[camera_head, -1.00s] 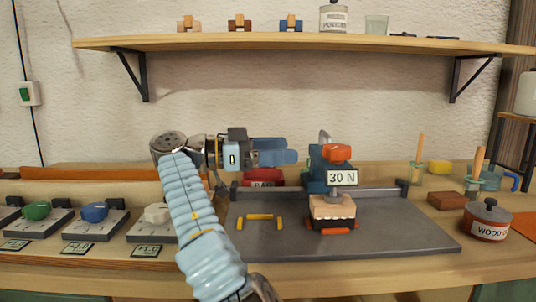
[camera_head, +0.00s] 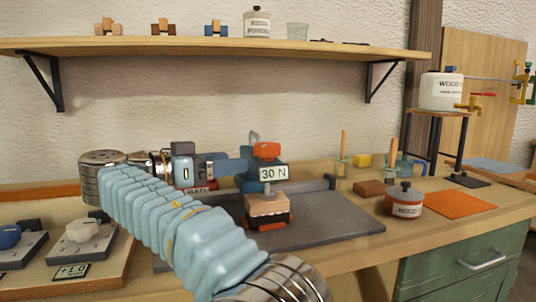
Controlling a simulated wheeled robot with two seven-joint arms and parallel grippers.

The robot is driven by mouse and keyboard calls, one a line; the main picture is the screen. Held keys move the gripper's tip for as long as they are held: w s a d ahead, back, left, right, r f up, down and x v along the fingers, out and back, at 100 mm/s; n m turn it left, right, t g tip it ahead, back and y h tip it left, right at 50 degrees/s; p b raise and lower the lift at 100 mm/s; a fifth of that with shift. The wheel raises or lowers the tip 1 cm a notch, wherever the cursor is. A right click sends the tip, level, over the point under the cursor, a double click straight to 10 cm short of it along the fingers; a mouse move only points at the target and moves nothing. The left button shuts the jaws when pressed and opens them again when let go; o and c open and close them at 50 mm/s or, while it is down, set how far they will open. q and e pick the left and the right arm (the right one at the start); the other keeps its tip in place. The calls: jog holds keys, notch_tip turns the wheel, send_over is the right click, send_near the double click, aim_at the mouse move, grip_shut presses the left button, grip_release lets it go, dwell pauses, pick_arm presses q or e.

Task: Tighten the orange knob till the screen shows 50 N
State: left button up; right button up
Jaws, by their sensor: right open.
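The orange knob (camera_head: 266,150) sits on top of a dark teal press (camera_head: 248,183) on the grey bench plate (camera_head: 335,222). The screen (camera_head: 273,173) below the knob reads 30 N. A pale block with a dark lower part (camera_head: 267,206) stands under the press, with orange-red pieces at its foot. My right gripper (camera_head: 238,166) has blue fingers pointing right, just left of the knob. It is open and holds nothing that I can see. Whether a fingertip touches the knob or press cannot be told. My left gripper is not in view.
A red can (camera_head: 403,202) labelled WOOD, a brown block (camera_head: 369,188) and brush jars stand to the right. An orange mat (camera_head: 458,204) lies beyond. A shelf (camera_head: 200,46) runs above.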

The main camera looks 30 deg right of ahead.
aim_at(257, 149)
jog(key=d+t, duration=0.1)
jog(key=d, duration=0.2)
jog(key=d+r+t+p, duration=0.1)
jog(key=d, duration=0.3)
jog(key=w+d+n+t, duration=0.1)
jog(key=d, duration=0.2)
jog(key=shift+d+r+p, duration=0.25)
jog(key=shift+r+p, duration=0.05)
jog(key=shift+r, duration=0.05)
jog(key=c, duration=0.7)
jog(key=shift+o, duration=0.2)
jog(key=shift+f+g+b, duration=0.1)
jog(key=shift+g+b, duration=0.25)
jog(key=shift+g, duration=0.05)
jog(key=shift+m+g, duration=0.7)
jog(key=shift+g, duration=0.1)
